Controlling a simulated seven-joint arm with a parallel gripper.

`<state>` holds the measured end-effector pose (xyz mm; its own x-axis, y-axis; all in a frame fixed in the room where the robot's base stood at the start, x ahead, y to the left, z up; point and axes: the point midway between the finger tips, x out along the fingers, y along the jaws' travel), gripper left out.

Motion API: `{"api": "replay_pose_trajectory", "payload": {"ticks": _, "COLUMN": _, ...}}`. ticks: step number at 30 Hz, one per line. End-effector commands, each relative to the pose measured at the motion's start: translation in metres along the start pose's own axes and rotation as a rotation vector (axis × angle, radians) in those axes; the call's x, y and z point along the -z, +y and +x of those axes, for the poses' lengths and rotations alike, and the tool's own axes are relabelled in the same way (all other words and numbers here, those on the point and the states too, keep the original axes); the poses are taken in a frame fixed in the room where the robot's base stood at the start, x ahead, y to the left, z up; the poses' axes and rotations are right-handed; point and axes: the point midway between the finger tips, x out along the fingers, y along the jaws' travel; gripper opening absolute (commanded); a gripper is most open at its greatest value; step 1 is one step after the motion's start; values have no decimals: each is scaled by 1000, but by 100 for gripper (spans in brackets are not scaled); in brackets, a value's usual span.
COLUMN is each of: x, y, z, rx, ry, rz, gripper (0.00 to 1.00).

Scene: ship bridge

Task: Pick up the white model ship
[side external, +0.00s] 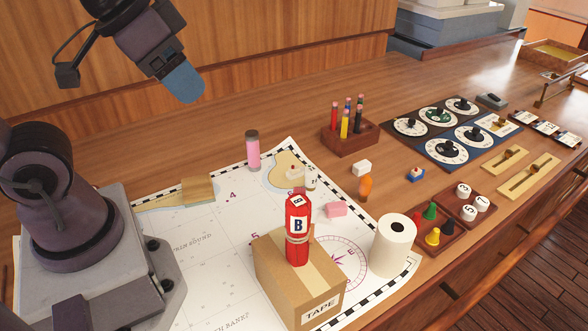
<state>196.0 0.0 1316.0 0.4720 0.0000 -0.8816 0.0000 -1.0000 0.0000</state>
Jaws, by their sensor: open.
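I cannot make out a white model ship for certain. A small blue piece with white and red on top (415,174) sits on the wooden counter right of the chart; it looks boat-like but is too small to tell. A small white block (362,167) lies to its left, and a small white upright piece (311,179) stands on the chart, partly behind the red cylinder. My gripper (184,84) is high at the upper left, blue-tipped, open and empty, well apart from all of these. Its fingers overlap from this side.
A cardboard box (279,284) bearing a red cylinder (298,230) marked B stands on the chart (205,255). A white roll (391,246), pink block (336,209), orange piece (365,188), marker holder (350,139) and pawn tray (435,233) stand nearby. Counter behind the chart is clear.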

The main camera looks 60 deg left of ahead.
Motion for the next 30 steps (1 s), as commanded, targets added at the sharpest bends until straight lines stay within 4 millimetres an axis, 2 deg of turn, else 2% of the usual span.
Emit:
{"api": "replay_pose_trajectory", "payload": {"ticks": 16, "x": 0, "y": 0, "z": 0, "rx": 0, "ry": 0, "rz": 0, "gripper": 61}}
{"api": "replay_pose_trajectory", "payload": {"ticks": 20, "x": 6, "y": -2, "z": 8, "rx": 13, "ry": 2, "rz": -41, "gripper": 61}}
{"api": "replay_pose_trajectory", "payload": {"ticks": 23, "x": 19, "y": -6, "z": 28, "rx": 38, "ry": 16, "rz": -146, "gripper": 61}}
{"api": "replay_pose_trajectory", "payload": {"ticks": 26, "x": 37, "y": -14, "z": 62, "rx": 62, "ry": 44, "rz": -311, "gripper": 61}}
{"api": "replay_pose_trajectory", "payload": {"ticks": 30, "x": 55, "y": -26, "z": 116, "rx": 57, "ry": 97, "rz": -576, "gripper": 61}}
